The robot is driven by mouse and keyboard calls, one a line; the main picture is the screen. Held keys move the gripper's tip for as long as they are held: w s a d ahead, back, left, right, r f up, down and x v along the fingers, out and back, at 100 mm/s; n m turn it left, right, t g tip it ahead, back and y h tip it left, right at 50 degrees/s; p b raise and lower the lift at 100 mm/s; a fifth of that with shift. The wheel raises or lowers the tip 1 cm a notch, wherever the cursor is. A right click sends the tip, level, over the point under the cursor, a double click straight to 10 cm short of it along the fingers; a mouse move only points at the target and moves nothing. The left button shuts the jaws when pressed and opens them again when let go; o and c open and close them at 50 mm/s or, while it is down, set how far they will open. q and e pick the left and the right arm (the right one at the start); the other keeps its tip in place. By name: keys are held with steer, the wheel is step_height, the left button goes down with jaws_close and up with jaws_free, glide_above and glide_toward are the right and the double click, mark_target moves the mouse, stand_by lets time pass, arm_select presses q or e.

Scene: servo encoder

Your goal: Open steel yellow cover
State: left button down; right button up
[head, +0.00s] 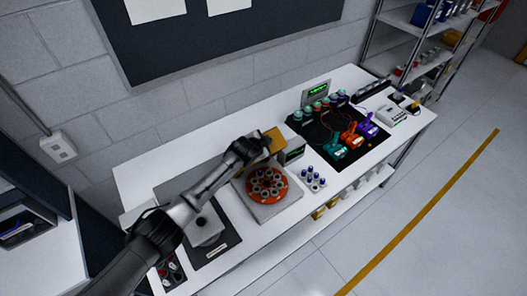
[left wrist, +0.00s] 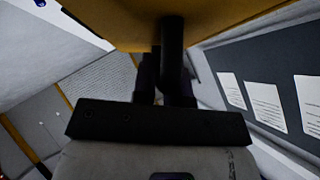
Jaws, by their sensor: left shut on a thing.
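The yellow cover (head: 274,139) is at the back of the machine in the middle of the bench, and it looks raised. In the left wrist view its yellow underside or face (left wrist: 140,22) fills the top of the picture. My left gripper (head: 264,144) is at the cover's left edge. It is shut on a dark bar-like handle (left wrist: 172,45) that meets the cover. The round orange-red plate (head: 267,184) with several grey cups lies open to view on the machine's pale base (head: 285,208), in front of the cover. My right gripper is not in view.
A small box with a display (head: 291,151) stands right of the cover. A rack of blue-capped vials (head: 312,179) is beside the base. Teal, red and purple devices (head: 352,136) sit on a black mat to the right. A grey mat (head: 222,241) lies under my left arm.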

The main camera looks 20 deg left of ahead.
arm_select(q)
steer(key=shift+w+a+r, duration=0.15)
steer(key=shift+w+a, duration=0.2)
steer(key=shift+a, duration=0.15)
steer(key=c, duration=1.4)
jaws_free()
steer(key=shift+c, duration=0.2)
steer(key=shift+s+r, duration=0.4)
steer(key=shift+s, duration=0.1)
steer(key=v, duration=1.2)
steer(key=shift+r+b, duration=0.25)
steer(key=shift+b, duration=0.2)
